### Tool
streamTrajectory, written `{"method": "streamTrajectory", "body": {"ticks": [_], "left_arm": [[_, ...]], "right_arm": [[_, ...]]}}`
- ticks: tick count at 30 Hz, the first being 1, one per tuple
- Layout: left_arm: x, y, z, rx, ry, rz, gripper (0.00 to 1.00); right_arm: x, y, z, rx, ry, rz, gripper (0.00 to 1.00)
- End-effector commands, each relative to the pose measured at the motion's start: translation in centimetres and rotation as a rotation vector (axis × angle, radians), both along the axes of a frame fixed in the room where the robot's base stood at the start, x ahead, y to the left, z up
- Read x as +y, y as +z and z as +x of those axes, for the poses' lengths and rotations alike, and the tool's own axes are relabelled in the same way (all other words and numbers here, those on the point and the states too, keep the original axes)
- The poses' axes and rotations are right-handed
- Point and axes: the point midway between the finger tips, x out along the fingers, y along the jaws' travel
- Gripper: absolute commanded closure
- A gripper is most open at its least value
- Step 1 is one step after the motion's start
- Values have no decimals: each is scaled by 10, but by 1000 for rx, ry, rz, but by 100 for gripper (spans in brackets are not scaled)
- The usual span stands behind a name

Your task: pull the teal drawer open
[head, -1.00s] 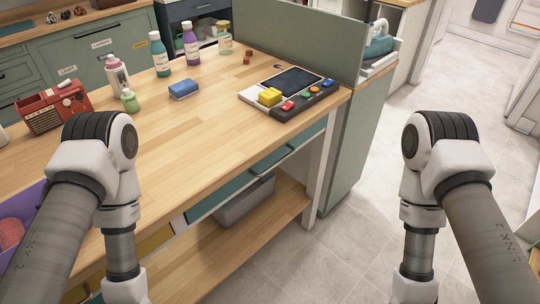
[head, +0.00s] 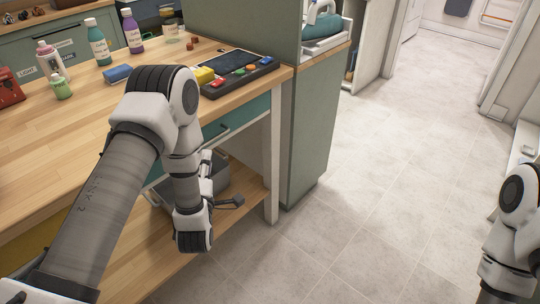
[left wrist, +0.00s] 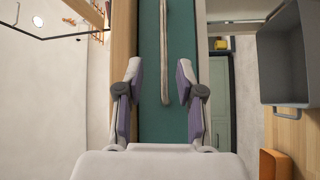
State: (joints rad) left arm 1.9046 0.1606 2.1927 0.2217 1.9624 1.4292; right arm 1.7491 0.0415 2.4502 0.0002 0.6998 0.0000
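The teal drawer (head: 250,112) is under the right end of the wooden table, with a bar handle (head: 236,129) on its front. It looks shut. My left gripper (head: 222,183) is beside the table's front, below the tabletop edge. In the left wrist view, the teal front (left wrist: 150,122) fills the space ahead, and its long pale handle (left wrist: 165,50) runs between the open fingers (left wrist: 160,82). The fingers stand apart on both sides of the handle's end, and I see no grip on it. My right gripper is out of view; only my right arm shows at the right edge.
The tabletop (head: 60,130) holds bottles, a blue sponge (head: 117,73) and a button panel (head: 240,75). A grey bin (head: 215,172) stands on the lower shelf. A white table leg (head: 272,165) and green partition (head: 310,130) are close right. Floor beyond is clear.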

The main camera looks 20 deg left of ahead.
Motion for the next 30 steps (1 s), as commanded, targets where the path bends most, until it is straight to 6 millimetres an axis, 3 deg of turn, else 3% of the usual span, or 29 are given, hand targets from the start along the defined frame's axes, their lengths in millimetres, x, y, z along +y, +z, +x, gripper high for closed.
{"method": "streamTrajectory", "body": {"ticks": [1, 5, 10, 21, 29, 30], "left_arm": [[5, -11, 3, -18, 11, -2, 63], [9, -10, 7, -40, 21, -5, 63], [13, -2, 18, -47, 23, -5, 63], [36, 5, 75, -43, 19, -4, 63], [37, 5, 80, -41, 19, -4, 63], [37, 5, 80, -41, 19, -4, 70]], "right_arm": [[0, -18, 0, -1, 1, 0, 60], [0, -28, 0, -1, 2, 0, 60], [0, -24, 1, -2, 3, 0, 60], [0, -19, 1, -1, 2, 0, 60], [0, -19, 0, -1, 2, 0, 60], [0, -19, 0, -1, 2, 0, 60]]}}
